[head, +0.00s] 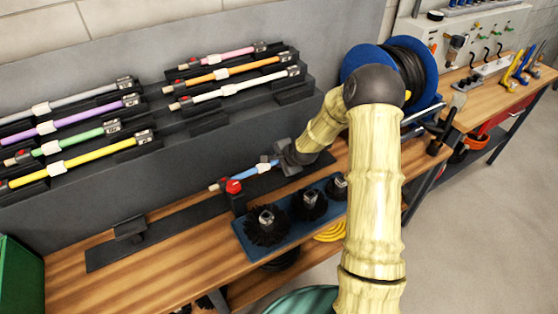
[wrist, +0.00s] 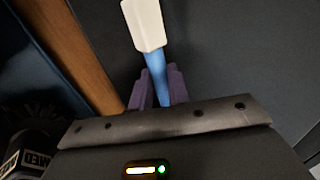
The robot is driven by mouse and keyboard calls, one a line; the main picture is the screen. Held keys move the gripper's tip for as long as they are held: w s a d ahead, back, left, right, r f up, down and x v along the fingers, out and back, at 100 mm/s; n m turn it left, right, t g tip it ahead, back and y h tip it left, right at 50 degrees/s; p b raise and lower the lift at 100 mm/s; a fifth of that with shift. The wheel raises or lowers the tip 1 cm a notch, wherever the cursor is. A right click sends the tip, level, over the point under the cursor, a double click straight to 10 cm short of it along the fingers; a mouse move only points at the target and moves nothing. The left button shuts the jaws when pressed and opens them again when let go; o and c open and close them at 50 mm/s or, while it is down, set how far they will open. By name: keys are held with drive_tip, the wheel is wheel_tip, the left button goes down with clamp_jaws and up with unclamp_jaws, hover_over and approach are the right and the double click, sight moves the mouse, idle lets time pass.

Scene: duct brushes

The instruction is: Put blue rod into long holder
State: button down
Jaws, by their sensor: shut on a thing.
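The blue rod (head: 262,167) has a white sleeve near its middle and a pale end pointing left. My gripper (head: 279,160) is shut on the rod toward its right end. In the wrist view, my purple fingers (wrist: 158,88) close around the blue shaft (wrist: 154,66), below the white sleeve (wrist: 144,22). The long holder (head: 185,219) is a dark strip on the bench with a raised cradle at left and a red-knobbed post (head: 233,187) near its middle. The rod lies above the strip's right half; whether it touches the post is unclear. My gripper hides the rod's right end.
A blue tray (head: 276,238) with several black brushes stands just in front of the holder. A stepped grey rack (head: 185,130) behind carries several coloured rods. A hose reel (head: 375,60) stands at the back right. Bare bench lies front left.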

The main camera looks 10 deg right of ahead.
drive_tip(key=c, duration=1.3)
unclamp_jaws()
drive_tip(key=shift+o, duration=0.2)
drive_tip(key=shift+r, duration=0.1)
drive_tip(key=v, duration=1.7)
drive_tip(key=shift+s, duration=0.15)
drive_tip(key=s+a+r+n+g+h, duration=0.1)
drive_tip(key=s+n+g, duration=0.1)
drive_tip(key=s+n, duration=0.5)
drive_tip(key=s+a+r+n+g+h+p, duration=0.1)
drive_tip(key=s+a+n+g, duration=0.1)
drive_tip(key=s+n, duration=0.5)
drive_tip(key=s+g, duration=0.1)
drive_tip(key=s, duration=0.4)
